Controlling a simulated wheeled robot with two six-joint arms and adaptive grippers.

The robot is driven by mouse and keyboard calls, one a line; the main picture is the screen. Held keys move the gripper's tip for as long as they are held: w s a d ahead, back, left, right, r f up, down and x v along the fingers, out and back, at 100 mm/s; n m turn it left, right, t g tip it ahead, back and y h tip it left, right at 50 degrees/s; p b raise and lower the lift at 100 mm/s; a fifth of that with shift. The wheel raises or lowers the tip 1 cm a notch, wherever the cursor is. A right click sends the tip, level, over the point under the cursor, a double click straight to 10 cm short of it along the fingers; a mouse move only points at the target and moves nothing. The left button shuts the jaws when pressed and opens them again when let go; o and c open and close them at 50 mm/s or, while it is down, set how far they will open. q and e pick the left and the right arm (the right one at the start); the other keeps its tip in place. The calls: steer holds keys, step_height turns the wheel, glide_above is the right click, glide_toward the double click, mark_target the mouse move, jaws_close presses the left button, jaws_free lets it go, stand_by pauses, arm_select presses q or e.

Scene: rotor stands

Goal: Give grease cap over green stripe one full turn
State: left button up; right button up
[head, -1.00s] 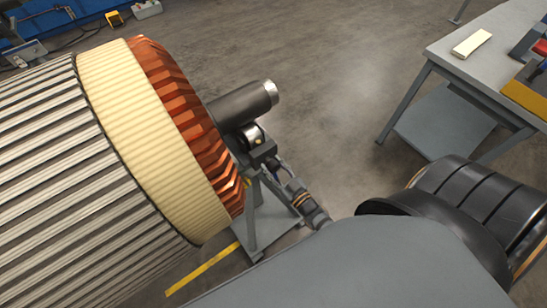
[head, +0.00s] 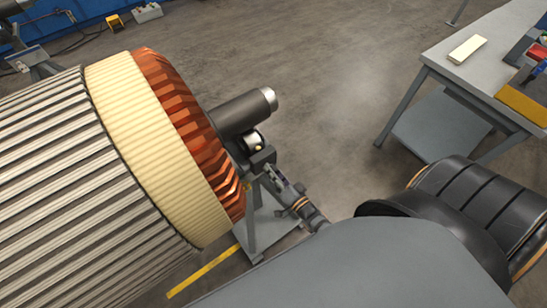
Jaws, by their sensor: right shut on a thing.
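My right gripper (head: 272,172) reaches in from the lower right to the bearing housing (head: 262,157) of the rotor stand. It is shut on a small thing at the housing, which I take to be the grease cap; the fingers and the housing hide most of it. I cannot make out a green stripe in this view. The large rotor (head: 85,190), with a cream band and copper end windings, fills the left side. Its grey shaft end (head: 245,112) sticks out above the gripper. My left gripper is not in view.
The grey stand (head: 262,228) stands on the floor under the shaft, near a yellow floor line (head: 205,272). A grey workbench (head: 480,65) at the upper right carries a pale block (head: 467,48) and a yellow-edged item (head: 522,103). Open floor lies between stand and bench.

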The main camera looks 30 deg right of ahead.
steer(key=m+p, duration=0.1)
steer(key=m, duration=0.4)
steer(key=shift+m, duration=0.3)
steer(key=m+p, duration=0.1)
steer(key=m, duration=0.4)
steer(key=shift+f+m, duration=0.1)
steer(key=shift+m, duration=0.2)
steer(key=m, duration=0.5)
steer(key=shift+p, duration=0.35)
steer(key=m, duration=0.5)
steer(key=shift+f, duration=0.1)
steer(key=shift+a+m+p, duration=0.1)
steer(key=shift+m+p, duration=0.2)
steer(key=o, duration=1.2)
steer(key=shift+c, duration=0.2)
